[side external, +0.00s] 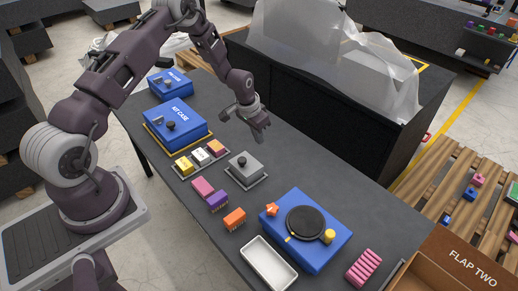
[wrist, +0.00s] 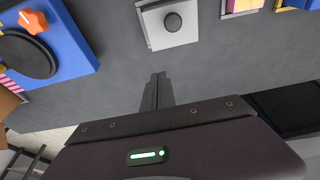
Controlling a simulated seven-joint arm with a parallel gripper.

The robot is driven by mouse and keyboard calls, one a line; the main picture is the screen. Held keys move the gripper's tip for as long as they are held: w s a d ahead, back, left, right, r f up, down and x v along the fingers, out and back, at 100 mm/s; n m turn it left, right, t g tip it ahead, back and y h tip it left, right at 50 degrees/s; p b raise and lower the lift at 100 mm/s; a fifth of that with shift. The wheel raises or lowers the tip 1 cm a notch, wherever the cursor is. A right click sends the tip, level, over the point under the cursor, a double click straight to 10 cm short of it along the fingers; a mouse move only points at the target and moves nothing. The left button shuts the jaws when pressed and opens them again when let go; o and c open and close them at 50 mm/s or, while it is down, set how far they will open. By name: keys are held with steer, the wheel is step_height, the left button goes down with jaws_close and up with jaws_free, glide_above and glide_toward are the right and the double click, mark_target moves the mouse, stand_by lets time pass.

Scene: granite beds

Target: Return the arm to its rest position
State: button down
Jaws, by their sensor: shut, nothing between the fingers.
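My gripper (side external: 262,128) hangs above the dark grey table (side external: 305,165), near its far long edge, with nothing held. In the wrist view my gripper (wrist: 157,78) shows its two fingers together, shut and empty. A grey block with a dark round knob (side external: 245,166) sits on the table below and to the left of the gripper. It also shows in the wrist view (wrist: 169,25), just beyond the fingertips. The gripper is apart from it and from the table.
A blue box with a black disc (side external: 308,232) and a white tray (side external: 268,262) lie toward the front. Blue kit cases (side external: 180,126) stand at the back left. A black bench (side external: 325,110) with a plastic-draped bulk (side external: 330,55) stands behind the table. The table between gripper and blue box is clear.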

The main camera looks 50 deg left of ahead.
steer(key=shift+v, duration=0.8)
steer(key=shift+w, duration=0.2)
steer(key=s+d+r, duration=0.3)
steer(key=r, duration=0.6)
steer(key=s+d+r+t, duration=0.1)
steer(key=s+d+r, duration=0.15)
steer(key=r, duration=0.65)
steer(key=s+d+r, duration=0.2)
steer(key=s+r, duration=0.2)
steer(key=r, duration=0.5)
steer(key=s+d+r, duration=0.2)
steer(key=s, duration=0.6)
steer(key=s+d+r+t, duration=0.1)
steer(key=s+d+r, duration=0.1)
steer(key=s, duration=0.6)
steer(key=s+d+r, duration=0.2)
steer(key=s, duration=0.6)
steer(key=shift+s+r+t, duration=0.15)
steer(key=shift+r+t, duration=0.25)
